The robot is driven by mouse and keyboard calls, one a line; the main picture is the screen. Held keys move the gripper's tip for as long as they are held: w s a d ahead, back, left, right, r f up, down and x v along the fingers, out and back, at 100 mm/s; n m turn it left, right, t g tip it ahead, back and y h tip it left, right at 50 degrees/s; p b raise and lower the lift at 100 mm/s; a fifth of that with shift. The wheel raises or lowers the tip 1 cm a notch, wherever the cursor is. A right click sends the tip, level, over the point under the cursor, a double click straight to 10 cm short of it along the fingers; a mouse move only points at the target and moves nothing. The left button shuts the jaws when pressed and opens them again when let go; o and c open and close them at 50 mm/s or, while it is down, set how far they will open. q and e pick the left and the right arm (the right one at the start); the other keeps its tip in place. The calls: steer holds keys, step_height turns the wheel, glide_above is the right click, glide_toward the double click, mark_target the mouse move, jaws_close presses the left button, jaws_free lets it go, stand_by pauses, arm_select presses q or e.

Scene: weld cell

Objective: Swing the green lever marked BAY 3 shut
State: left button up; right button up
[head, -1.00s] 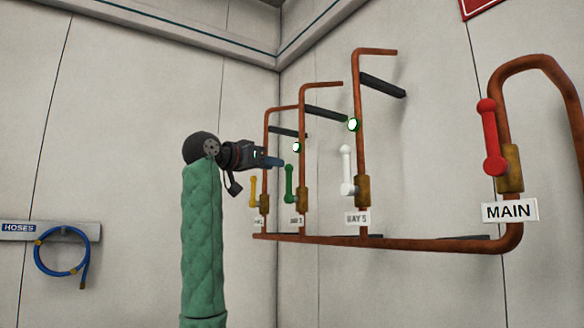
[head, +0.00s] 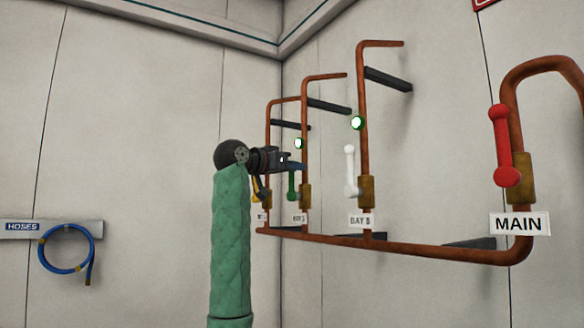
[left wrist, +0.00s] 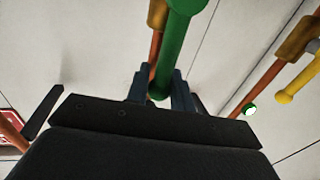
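The green lever (head: 292,186) stands upright on the middle of the three smaller copper pipes. The small label under it (head: 300,219) is too small to read surely. In the left wrist view the lever (left wrist: 177,40) runs down from the top edge, and its end knob lies between my two fingers. My left gripper (head: 297,166) is at the lever's top and hides it in the head view. Its fingers also show in the left wrist view (left wrist: 160,88); whether they press on the knob is unclear. My right gripper is not in view.
The yellow lever (head: 256,190) is close behind, partly hidden by my arm. A white lever (head: 350,172) above the BAY 5 label and a red lever (head: 503,145) above MAIN are to the right. A blue hose (head: 66,248) hangs on the left wall.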

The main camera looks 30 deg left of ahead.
arm_select(q)
jaws_close()
steer(key=shift+s, duration=0.1)
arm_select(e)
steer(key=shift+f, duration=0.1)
